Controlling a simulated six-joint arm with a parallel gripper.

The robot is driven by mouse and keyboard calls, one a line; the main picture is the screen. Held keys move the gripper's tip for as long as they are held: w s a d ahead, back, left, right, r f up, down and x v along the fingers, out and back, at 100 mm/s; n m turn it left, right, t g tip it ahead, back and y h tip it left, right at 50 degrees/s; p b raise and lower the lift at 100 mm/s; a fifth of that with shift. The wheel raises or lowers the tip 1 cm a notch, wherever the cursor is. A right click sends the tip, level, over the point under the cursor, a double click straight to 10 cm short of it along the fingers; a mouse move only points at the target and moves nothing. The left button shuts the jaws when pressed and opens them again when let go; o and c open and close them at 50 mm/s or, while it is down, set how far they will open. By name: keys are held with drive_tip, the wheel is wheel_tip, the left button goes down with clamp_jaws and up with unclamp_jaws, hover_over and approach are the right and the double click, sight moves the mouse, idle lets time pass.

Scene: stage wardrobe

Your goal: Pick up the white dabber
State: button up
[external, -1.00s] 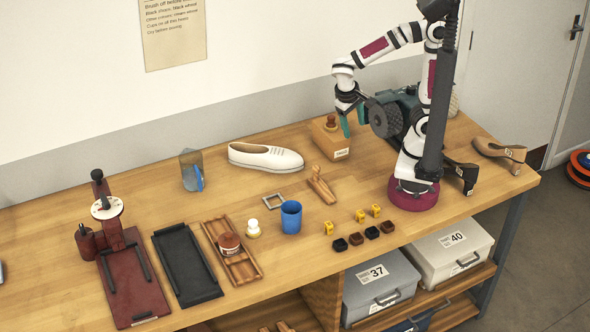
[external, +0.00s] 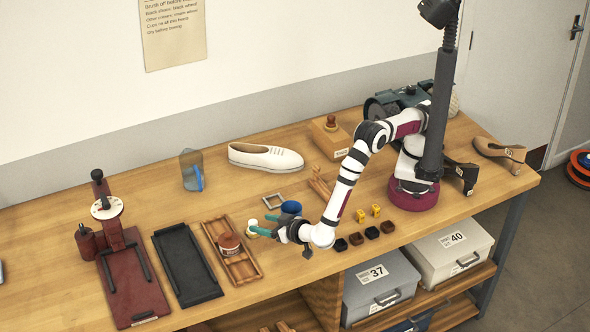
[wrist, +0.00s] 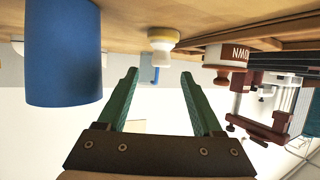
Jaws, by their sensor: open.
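The white dabber (external: 253,222), with a pale knob and a yellowish base, stands on the bench just left of the blue cup (external: 291,207). The wrist view shows the scene upside down, with the dabber (wrist: 162,40) beyond the space between my fingertips (wrist: 160,75). My gripper is open, its green fingers level with the bench and pointing toward the dabber. Nothing is between the fingers. Contact with the dabber cannot be made out.
The blue cup (wrist: 63,55) stands close at one side of my fingers. A reddish-brown jar (external: 229,242) sits on a wooden tray (external: 246,268) left of the dabber. A metal square frame (external: 275,201) lies behind. Yellow and dark blocks lie to the right under my arm.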

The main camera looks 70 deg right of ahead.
sight(256, 223)
drive_tip(key=x, duration=0.5)
drive_tip(key=shift+w+f, duration=0.15)
drive_tip(key=shift+f, duration=0.25)
clamp_jaws()
